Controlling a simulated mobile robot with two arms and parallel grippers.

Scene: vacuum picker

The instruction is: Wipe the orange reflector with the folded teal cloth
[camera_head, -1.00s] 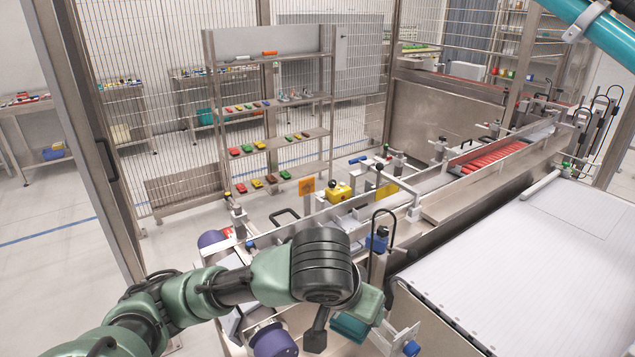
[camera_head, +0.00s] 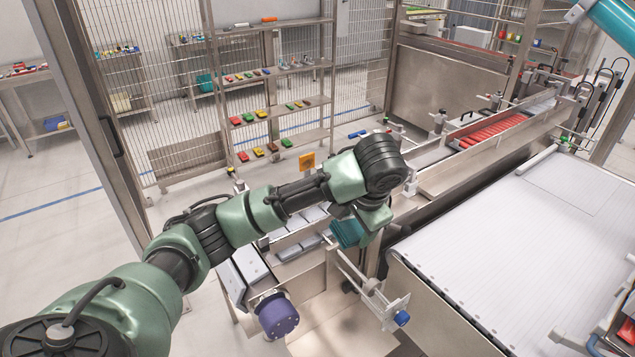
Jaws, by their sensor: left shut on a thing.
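The folded teal cloth (camera_head: 345,233) hangs at the end of my left arm, over the near part of the machine. My left gripper (camera_head: 362,226) is shut on it; the wrist hides most of the fingers. The orange reflector (camera_head: 307,162) is a small upright orange square with a dark mark at its middle. It stands behind my forearm, up and to the left of the cloth and clearly apart from it in the picture. My right gripper is not in view.
A white conveyor belt (camera_head: 520,225) fills the right side. A bracket with a blue knob (camera_head: 402,318) and a purple roller end (camera_head: 278,315) stand near the cloth. Red parts (camera_head: 495,132) lie in a channel at the back right. A shelf rack (camera_head: 275,105) stands behind.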

